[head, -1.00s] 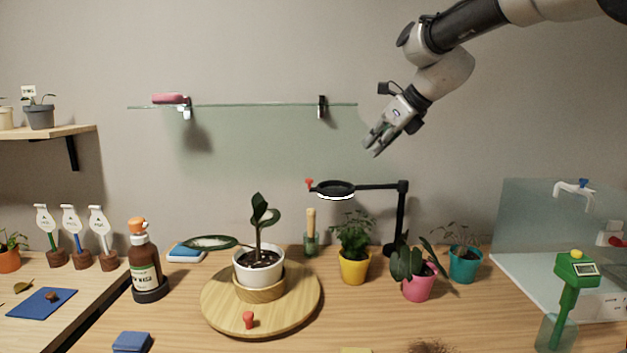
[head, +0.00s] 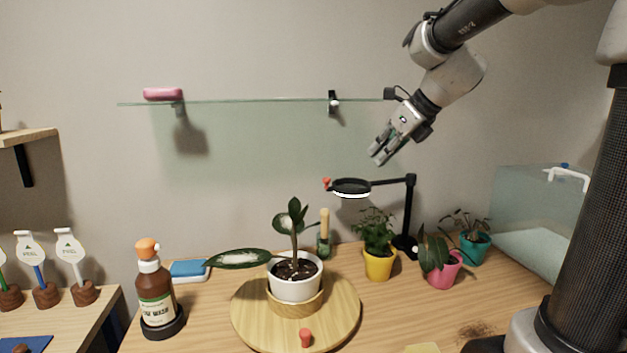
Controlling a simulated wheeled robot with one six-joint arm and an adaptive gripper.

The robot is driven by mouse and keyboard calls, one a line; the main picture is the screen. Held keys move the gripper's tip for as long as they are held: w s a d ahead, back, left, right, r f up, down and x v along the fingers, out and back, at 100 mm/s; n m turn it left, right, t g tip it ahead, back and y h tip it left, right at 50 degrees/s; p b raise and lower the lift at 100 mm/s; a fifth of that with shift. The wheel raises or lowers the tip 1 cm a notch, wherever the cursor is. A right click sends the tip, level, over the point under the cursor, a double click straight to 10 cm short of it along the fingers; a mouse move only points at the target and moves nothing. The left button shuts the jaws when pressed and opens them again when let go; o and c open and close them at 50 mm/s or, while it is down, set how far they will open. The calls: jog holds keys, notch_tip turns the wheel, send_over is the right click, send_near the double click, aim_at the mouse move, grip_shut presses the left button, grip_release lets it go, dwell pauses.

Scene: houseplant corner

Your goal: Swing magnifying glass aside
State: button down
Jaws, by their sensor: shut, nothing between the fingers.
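The magnifying glass (head: 350,187) is a round black-rimmed lens with a bright ring under it, on a black swing arm (head: 392,181) joined to an upright black post (head: 409,215). A small red knob (head: 327,184) sticks out at the left of its rim. The lens hangs above the table between the white-potted plant and the yellow pot. My gripper (head: 377,159) is shut and empty, in the air above and slightly right of the lens, apart from it, fingers pointing down and left.
A white-potted plant (head: 296,286) stands on a round wooden turntable (head: 246,318) with a red peg. Yellow (head: 379,266), pink (head: 443,277) and teal (head: 475,250) pots stand near the post. A brown bottle (head: 155,298) is at left. A glass shelf (head: 250,101) spans the wall.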

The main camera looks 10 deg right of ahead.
jog(key=a, duration=0.1)
send_near(333, 187)
notch_tip(333, 187, down, 4)
jog(key=a, duration=0.2)
jog(key=shift+w+a+f, duration=0.1)
jog(key=shift+w+a, duration=0.3)
jog(key=shift+w, duration=0.3)
jog(key=shift+w+a, duration=0.1)
jog(key=shift+w, duration=0.15)
jog(key=w, duration=0.3)
jog(key=shift+w+a, duration=0.2)
jog(key=shift+a, duration=0.2)
